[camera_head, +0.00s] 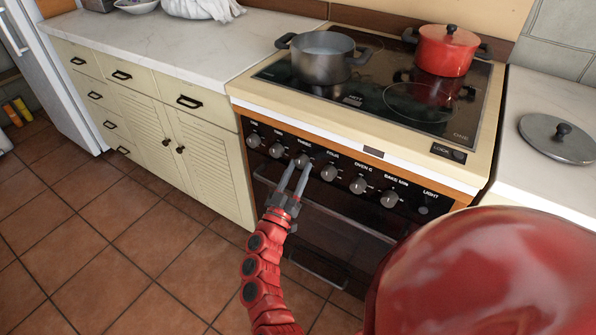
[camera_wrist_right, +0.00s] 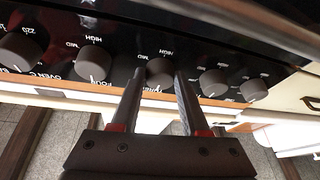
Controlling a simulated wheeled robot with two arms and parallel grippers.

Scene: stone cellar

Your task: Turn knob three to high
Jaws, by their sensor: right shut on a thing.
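Knob three (camera_head: 302,160) is a grey round knob on the stove's black front panel, under the label THREE. It also shows in the right wrist view (camera_wrist_right: 160,71), with HIGH and MED lettering near it. My right gripper (camera_head: 298,176) reaches up to the panel from below. Its two fingers (camera_wrist_right: 159,75) are shut on knob three, one on each side. The fingers partly cover the knob, and I cannot clearly read where its mark points. My left gripper is not in view.
Knob two (camera_head: 276,150) and knob four (camera_head: 328,173) sit close on either side. The oven C knob (camera_head: 357,185) is farther right. A grey pot (camera_head: 321,60) and a red pot (camera_head: 446,52) stand on the cooktop. The oven door handle (camera_head: 320,214) runs below the panel.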

